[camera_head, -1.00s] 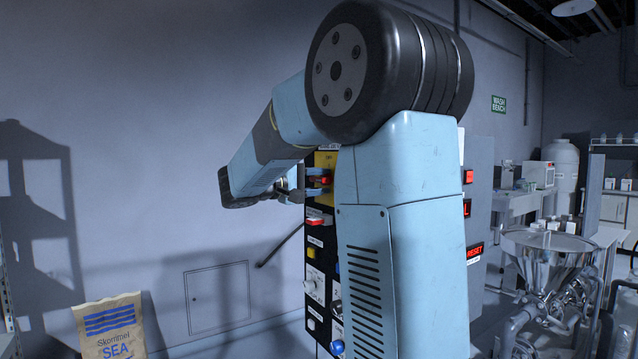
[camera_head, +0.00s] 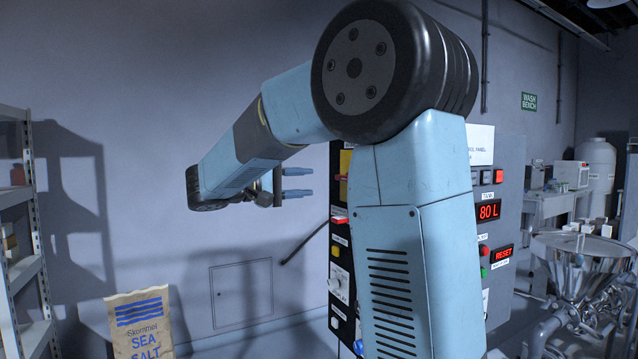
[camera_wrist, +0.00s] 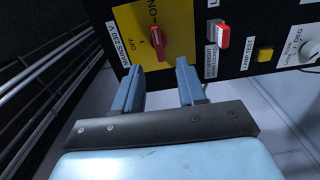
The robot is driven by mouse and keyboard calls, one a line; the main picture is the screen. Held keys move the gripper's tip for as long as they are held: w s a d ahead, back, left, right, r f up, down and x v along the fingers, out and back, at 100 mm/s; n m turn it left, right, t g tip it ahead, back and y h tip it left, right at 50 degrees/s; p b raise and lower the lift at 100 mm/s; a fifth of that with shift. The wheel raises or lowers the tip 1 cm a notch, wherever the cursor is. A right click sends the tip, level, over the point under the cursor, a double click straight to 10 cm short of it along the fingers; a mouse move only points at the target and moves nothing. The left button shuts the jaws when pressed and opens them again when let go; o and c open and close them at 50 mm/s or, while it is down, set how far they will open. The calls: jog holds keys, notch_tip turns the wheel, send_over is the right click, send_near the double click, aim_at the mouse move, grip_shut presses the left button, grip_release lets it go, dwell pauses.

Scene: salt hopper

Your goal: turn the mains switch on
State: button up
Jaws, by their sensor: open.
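The mains switch is a red rotary handle (camera_wrist: 157,43) on a yellow plate (camera_wrist: 178,22) marked ON and OFF in the wrist view. Its upper end in that view lines up with the ON lettering; the OFF lettering is to its left. In the head view the yellow plate (camera_head: 346,160) shows on the dark side panel, partly hidden by my arm. My gripper (camera_head: 312,182) is open and empty, left of the panel with a visible gap. In the wrist view its two fingers (camera_wrist: 159,75) appear below the handle, apart from it.
A shelf (camera_head: 20,230) and salt bag (camera_head: 141,325) stand left; wall space is clear.

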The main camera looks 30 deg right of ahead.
jog(key=shift+a, duration=0.9)
jog(key=shift+s+d, duration=0.1)
jog(key=s+d+f+n+y, duration=0.1)
jog(key=s+d+f+y, duration=0.3)
jog(key=s+f+y, duration=0.7)
jog(key=s+a+f+t+y, duration=0.2)
jog(key=s+a+f+y, duration=0.1)
jog(key=s, duration=0.3)
jog(key=s+a+f+m+t+y, duration=0.1)
jog(key=s+a+f+t+y, duration=0.2)
jog(key=s+a, duration=0.3)
jog(key=shift+s+f+y, duration=0.5)
jog(key=shift+s+f, duration=0.1)
jog(key=shift+s, duration=0.15)
